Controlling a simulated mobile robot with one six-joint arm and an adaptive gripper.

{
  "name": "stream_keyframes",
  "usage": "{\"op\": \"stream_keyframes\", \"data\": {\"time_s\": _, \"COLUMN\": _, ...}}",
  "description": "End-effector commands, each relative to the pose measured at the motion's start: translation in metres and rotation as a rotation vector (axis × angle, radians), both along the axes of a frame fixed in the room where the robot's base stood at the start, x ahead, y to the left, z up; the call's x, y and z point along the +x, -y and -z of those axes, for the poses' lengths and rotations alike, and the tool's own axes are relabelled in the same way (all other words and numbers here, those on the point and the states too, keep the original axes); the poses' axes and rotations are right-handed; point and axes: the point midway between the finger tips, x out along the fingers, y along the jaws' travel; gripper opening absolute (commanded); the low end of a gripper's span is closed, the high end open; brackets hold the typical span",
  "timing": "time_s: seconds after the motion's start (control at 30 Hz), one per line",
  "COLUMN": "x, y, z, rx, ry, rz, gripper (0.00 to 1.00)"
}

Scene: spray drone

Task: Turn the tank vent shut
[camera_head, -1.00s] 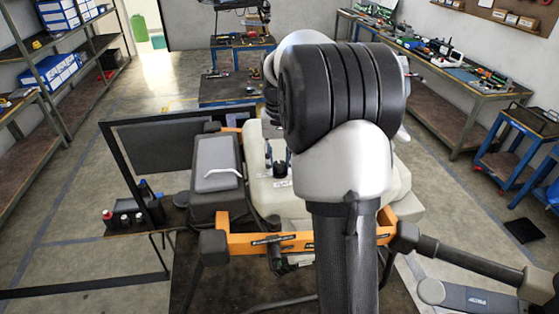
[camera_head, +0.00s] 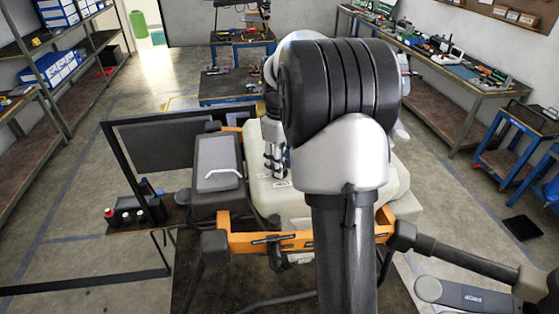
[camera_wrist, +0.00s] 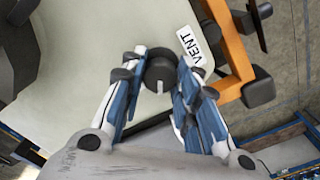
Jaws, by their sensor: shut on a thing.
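The tank vent is a dark round knob (camera_wrist: 159,70) with a pale line on it, on the cream tank (camera_wrist: 85,50) beside a label reading VENT (camera_wrist: 193,46). In the wrist view my gripper (camera_wrist: 161,76) has its two fingers on either side of the knob, shut on it. In the head view my gripper (camera_head: 274,170) reaches down to the top of the tank (camera_head: 262,194). The knob is hidden there behind my gripper and arm.
The drone's orange frame (camera_head: 262,242) and black arms surround the tank. A grey box with a white handle (camera_head: 218,165) stands left of it. Small bottles (camera_head: 125,215) stand on a side shelf at left. Workbenches line the right wall (camera_head: 450,75).

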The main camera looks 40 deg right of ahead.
Motion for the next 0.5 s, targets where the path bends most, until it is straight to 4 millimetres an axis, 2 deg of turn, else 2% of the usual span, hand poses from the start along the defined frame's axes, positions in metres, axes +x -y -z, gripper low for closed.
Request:
{"op": "stream_keyframes", "data": {"time_s": 0.2, "x": 0.0010, "y": 0.0001, "z": -0.0013, "rx": -0.001, "ry": 0.003, "rz": -0.185, "gripper": 0.05}}
{"op": "stream_keyframes", "data": {"time_s": 0.5, "x": 0.0012, "y": 0.0000, "z": -0.0013, "rx": -0.001, "ry": 0.005, "rz": -0.367, "gripper": 0.05}}
